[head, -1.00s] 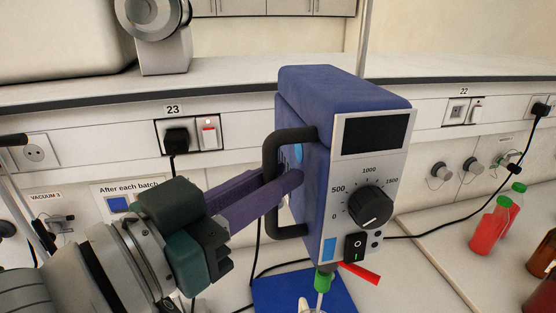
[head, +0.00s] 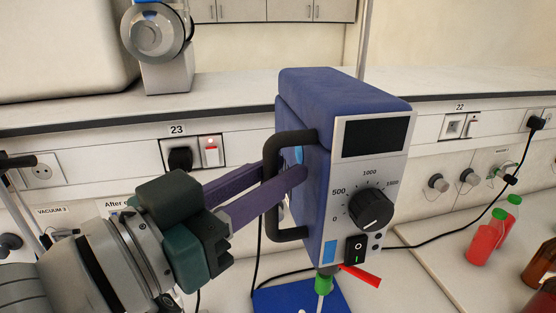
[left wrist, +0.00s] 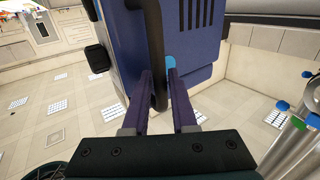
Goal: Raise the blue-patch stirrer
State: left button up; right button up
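The blue-patch stirrer (head: 303,110) is a dark blue box with a grey control front and a light blue patch (head: 330,251) low on that front. It hangs upright, with a green chuck (head: 323,284) beneath. My left gripper (head: 284,172) has its two purple fingers on either side of the stirrer's black side handle (head: 270,217). The left wrist view also shows the handle (left wrist: 156,50) between the fingertips (left wrist: 160,88), which look shut on it. My right gripper is out of view.
A blue plate (head: 278,299) lies on the bench below the stirrer. Red bottles with green caps (head: 484,243) and brown bottles (head: 543,258) stand at the right. A black cable (head: 465,229) runs behind. A shelf edge (head: 80,118) crosses the wall behind.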

pick_arm(q)
jog(key=shift+o, duration=0.2)
jog(key=shift+f, duration=0.15)
jog(key=b+v, duration=0.4)
jog(key=v, duration=0.6)
